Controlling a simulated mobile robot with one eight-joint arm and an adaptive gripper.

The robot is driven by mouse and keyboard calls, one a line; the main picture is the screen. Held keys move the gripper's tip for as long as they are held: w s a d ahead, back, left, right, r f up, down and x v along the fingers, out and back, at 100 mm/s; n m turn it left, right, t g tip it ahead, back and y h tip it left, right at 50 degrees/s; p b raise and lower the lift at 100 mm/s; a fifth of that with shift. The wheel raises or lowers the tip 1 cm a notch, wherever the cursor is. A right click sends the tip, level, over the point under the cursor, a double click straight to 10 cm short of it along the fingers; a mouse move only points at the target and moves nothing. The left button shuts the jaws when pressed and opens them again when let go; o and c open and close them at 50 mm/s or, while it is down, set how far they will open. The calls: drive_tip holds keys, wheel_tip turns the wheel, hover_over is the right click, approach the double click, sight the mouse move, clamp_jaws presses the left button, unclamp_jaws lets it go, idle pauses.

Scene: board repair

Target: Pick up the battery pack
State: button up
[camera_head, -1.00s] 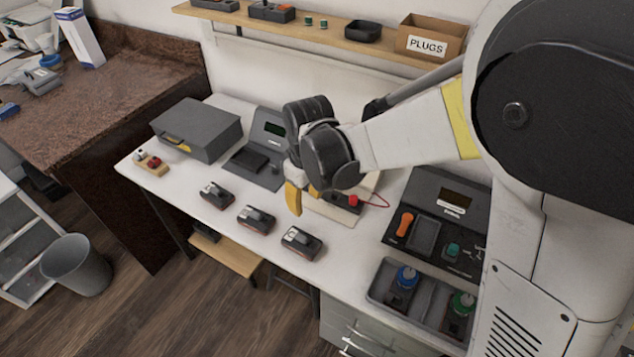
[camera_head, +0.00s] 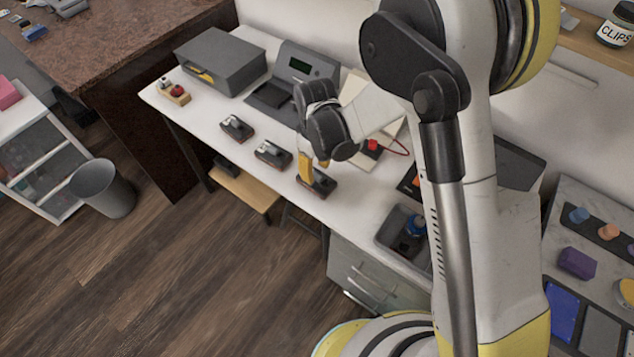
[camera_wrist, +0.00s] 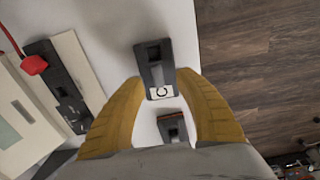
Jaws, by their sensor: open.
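Three dark battery packs with raised grey tops lie in a row near the front edge of the white bench: the left pack (camera_head: 236,127), the middle pack (camera_head: 272,154) and the right pack (camera_head: 322,185). My gripper (camera_head: 307,176) points down at the right pack and partly hides it. In the wrist view the open yellow fingers (camera_wrist: 160,84) lie either side of the near end of this pack (camera_wrist: 154,55), which has a pale label with a round mark. I cannot tell whether they touch it. The middle pack (camera_wrist: 172,127) shows lower between the fingers.
A board with a red plug (camera_head: 373,145) and wire lies behind my gripper. A divided tray (camera_head: 392,235) is to the right. Open floor lies in front.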

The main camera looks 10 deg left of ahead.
sight(317, 175)
wheel_tip(317, 175, down, 4)
drive_tip(key=shift+w+d+r+b, duration=0.1)
drive_tip(key=shift+w+r+b, duration=0.05)
drive_tip(key=shift+b, duration=0.45)
drive_tip(key=shift+r, duration=0.1)
clamp_jaws()
drive_tip(key=shift+r+p, duration=0.4)
drive_tip(key=shift+r, duration=0.2)
drive_tip(key=r+p, duration=0.1)
drive_tip(key=r, duration=0.1)
drive_tip(key=d+r, duration=0.1)
drive_tip(key=r, duration=0.1)
drive_tip(key=shift+s+p, duration=0.2)
drive_tip(key=shift+p, duration=0.2)
drive_tip(key=s+d+r+p, duration=0.2)
drive_tip(key=s+d+r, duration=0.2)
drive_tip(key=d, duration=0.5)
drive_tip(key=shift+d+r+p, duration=0.35)
drive_tip(key=shift+d+r, duration=0.05)
drive_tip(key=shift+r, duration=0.5)
